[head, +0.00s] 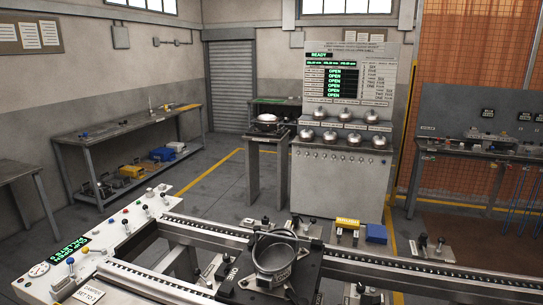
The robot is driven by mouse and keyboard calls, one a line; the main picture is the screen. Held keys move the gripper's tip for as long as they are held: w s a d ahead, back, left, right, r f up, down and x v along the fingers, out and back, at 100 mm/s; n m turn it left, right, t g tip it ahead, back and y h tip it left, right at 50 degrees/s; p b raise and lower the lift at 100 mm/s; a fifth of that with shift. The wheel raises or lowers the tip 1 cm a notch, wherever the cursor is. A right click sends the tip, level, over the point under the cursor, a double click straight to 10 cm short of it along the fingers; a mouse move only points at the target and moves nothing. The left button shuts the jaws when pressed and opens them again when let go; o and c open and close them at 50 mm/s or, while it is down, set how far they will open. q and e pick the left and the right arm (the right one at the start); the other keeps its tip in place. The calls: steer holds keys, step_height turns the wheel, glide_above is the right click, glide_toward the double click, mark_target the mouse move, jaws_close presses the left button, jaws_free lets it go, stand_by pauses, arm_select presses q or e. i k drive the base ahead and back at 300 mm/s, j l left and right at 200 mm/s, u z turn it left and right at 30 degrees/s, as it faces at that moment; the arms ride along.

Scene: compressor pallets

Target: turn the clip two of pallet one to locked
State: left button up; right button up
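A dark pallet (315,262) sits on the conveyor rails at the bottom centre. A grey metal ring-shaped housing (272,262) stands on it, with a dark curved band around its upper part. Small dark fittings show at the pallet's edges, one with a pale label at its left (231,273). I cannot tell which of them is clip two, or whether it is locked. No number that marks pallet one is readable. Neither of my grippers is in view.
A sloped control panel (107,236) with coloured levers, a gauge and green displays is at the left. The conveyor rail (400,275) runs right. Small plates with black-knobbed levers (432,246) flank it. A grey cabinet (341,185) with "OPEN" displays stands behind. Floor at centre-left is clear.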

mark_target(252, 242)
steer(key=i+j+u, duration=0.15)
steer(key=u, duration=0.2)
steer(key=i+j+u, duration=0.2)
steer(key=j+u, duration=0.2)
steer(key=i+j+u, duration=0.1)
steer(key=u, duration=0.25)
steer(key=i, duration=0.1)
